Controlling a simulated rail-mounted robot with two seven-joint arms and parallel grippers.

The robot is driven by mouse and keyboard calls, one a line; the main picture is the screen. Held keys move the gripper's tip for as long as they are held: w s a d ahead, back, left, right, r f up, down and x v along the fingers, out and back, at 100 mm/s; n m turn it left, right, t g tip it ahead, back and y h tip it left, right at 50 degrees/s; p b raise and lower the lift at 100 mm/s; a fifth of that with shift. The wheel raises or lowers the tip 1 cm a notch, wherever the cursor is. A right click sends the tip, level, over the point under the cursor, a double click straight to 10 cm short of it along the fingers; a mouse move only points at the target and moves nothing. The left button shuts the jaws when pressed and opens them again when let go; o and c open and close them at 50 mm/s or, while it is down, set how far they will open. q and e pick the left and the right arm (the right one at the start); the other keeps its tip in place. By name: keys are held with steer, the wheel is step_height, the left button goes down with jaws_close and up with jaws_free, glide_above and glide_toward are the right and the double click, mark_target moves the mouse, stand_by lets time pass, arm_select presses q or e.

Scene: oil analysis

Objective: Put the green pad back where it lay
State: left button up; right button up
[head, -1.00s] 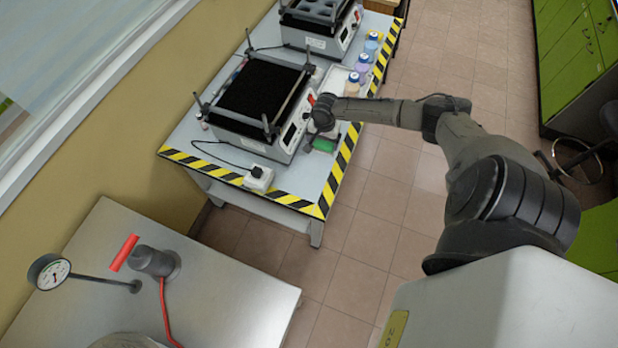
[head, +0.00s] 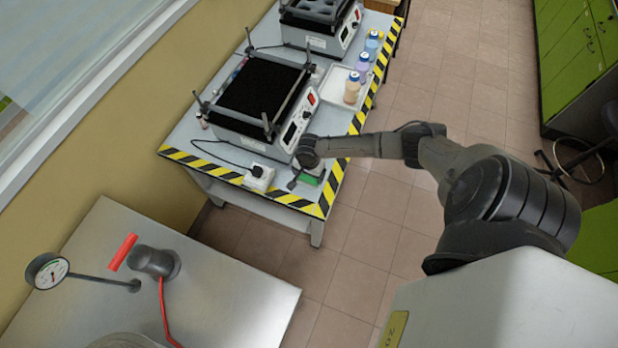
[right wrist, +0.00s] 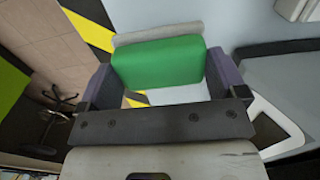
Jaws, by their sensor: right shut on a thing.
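The green pad (right wrist: 158,64) is between the two fingers of my right gripper (right wrist: 160,78) in the right wrist view. Its broad green face shows, with a grey rounded edge along its far side. In the head view the green pad (head: 308,179) shows in part below my right gripper (head: 303,179), near the front right of the striped table (head: 215,155). The wrist hides the rest of it. I cannot tell whether the pad touches the tabletop. My left gripper is in neither view.
A shaker with a black top (head: 262,92) stands left of my right gripper. A white power plug block (head: 259,179) with a cable lies close by. A white tray (head: 338,84) with several capped bottles is further back. A metal table with a gauge (head: 48,271) is nearer.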

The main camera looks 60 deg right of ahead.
mark_target(309, 178)
step_height(309, 178, down, 3)
steer(key=shift+f+b, duration=0.15)
steer(key=shift+b, duration=0.25)
steer(key=shift+f, duration=0.2)
steer(key=shift+f, duration=0.15)
steer(key=o, duration=0.6)
